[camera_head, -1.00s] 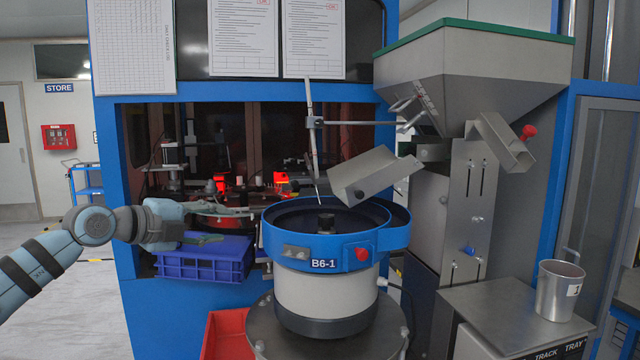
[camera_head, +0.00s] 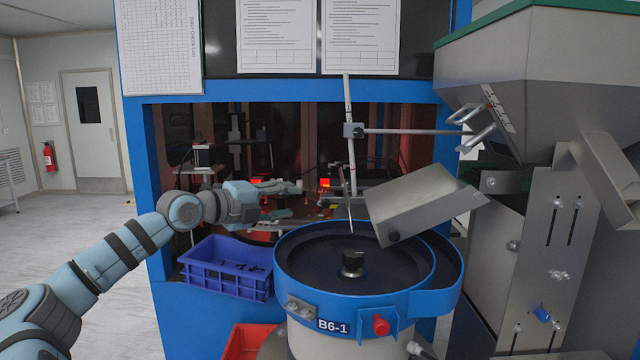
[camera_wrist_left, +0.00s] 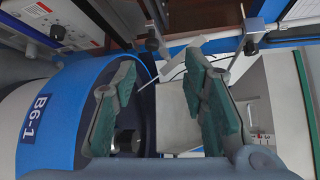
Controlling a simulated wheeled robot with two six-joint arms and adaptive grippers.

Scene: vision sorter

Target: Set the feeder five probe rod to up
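The feeder bowl (camera_head: 300,310) is blue with a dark inside and is labelled B6-1; its blue wall also shows in the wrist view (camera_wrist_left: 62,115). My right gripper is out of view.
A grey chute (camera_head: 425,200) leans over the bowl's right side below the hopper (camera_head: 545,75). A blue crate (camera_head: 225,285) and a red bin (camera_head: 240,342) are at left. The cabinet opening behind holds machinery. Open floor (camera_head: 85,225) lies at far left.

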